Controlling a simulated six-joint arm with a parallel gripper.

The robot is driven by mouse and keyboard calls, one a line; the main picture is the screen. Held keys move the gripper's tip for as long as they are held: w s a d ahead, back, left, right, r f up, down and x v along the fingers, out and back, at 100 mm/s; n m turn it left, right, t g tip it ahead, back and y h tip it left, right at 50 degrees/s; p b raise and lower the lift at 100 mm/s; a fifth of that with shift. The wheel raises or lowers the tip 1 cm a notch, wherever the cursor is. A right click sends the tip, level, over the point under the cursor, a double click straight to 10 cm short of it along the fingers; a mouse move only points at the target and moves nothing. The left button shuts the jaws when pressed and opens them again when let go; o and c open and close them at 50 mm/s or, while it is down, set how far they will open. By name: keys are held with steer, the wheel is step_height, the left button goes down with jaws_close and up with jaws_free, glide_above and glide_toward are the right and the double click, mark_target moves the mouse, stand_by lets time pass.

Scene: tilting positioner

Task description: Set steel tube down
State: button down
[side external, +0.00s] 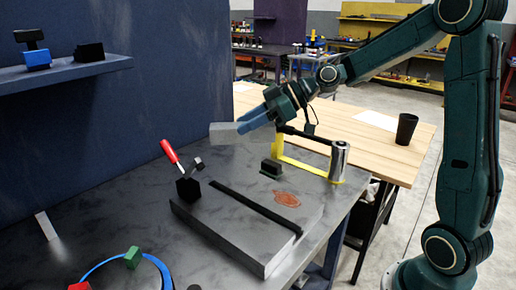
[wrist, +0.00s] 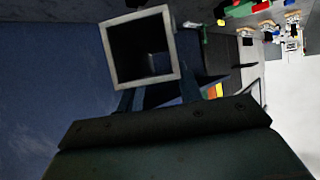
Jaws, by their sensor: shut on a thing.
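The steel tube (side external: 225,132) is a grey square-section piece held clear of the metal table in the side view, lying close to level. My gripper (side external: 247,125) has blue fingers and is shut on its right part. In the wrist view the tube's open square end (wrist: 146,83) faces the camera, and its hollow inside is dark. The fingers (wrist: 158,97) show just below it there. The tube is above and behind a grey slab (side external: 195,222) on the table, with no contact visible. The fingers hide part of the tube.
A red-handled clamp (side external: 171,153) stands at the slab's back left. A black strip (side external: 255,207) crosses the slab, beside a rusty patch (side external: 287,199). A shiny cylinder (side external: 339,160) and a yellow frame (side external: 305,167) stand to the right. A blue ring (side external: 100,268) with coloured blocks is front left.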

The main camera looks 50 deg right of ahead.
mark_target(241, 138)
steer(key=shift+r, duration=0.85)
steer(key=shift+w+a+f+m+t, duration=0.1)
steer(key=shift+w+f+m+t, duration=0.25)
steer(key=shift+f, duration=0.4)
steer(key=f, duration=0.1)
steer(key=w+f+m+h, duration=0.1)
steer(key=f, duration=0.1)
steer(key=f+m+t+h, duration=0.1)
steer(key=f, duration=0.1)
steer(key=shift+w, duration=0.4)
step_height(241, 138, down, 7)
steer(key=d+m+t+h, duration=0.1)
steer(key=m+h, duration=0.2)
steer(key=shift+s+f, duration=0.15)
steer(key=shift+s, duration=0.25)
steer(key=shift+d+t, duration=0.1)
steer(key=shift+t, duration=0.15)
